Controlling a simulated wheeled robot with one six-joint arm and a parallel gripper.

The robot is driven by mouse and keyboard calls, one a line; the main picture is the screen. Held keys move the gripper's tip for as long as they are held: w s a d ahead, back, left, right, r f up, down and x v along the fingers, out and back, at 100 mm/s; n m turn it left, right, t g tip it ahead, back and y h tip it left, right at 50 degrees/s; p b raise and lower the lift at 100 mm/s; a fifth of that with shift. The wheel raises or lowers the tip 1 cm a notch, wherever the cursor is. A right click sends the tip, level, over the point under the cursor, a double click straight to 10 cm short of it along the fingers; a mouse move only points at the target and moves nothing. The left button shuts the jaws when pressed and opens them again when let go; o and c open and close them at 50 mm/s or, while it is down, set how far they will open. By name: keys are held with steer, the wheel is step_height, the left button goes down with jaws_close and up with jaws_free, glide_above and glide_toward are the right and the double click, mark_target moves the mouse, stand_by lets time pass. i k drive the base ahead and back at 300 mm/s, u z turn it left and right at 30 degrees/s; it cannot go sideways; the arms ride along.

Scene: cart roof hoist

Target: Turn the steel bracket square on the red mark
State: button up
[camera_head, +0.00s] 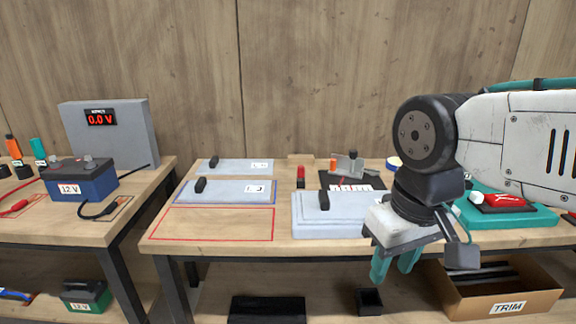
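A grey metal piece with a black knob, which looks like the steel bracket (346,166), stands at the back of the middle table. It sits at an angle on a dark plate. In front of it is a white scale card (350,187) with small red lines on it, too small to read exactly. My gripper (395,264) hangs at the front of the table, nearer to me and to the right of the bracket. Its two teal fingers point down, apart, with nothing seen between them. My wrist hides part of the table beside the bracket.
Grey slabs (310,213) lie stacked before the bracket. Two grey panels with black handles lie left, behind an empty red-outlined area (216,223). An orange-topped piece (333,164) and a red block (301,176) stand near the bracket. A TRIM box (508,309) is below right.

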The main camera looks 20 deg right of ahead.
mark_target(340, 164)
steer(key=u, duration=0.1)
steer(key=i, duration=0.65)
steer(key=z, duration=0.7)
steer(key=i, duration=0.5)
steer(key=z, duration=0.05)
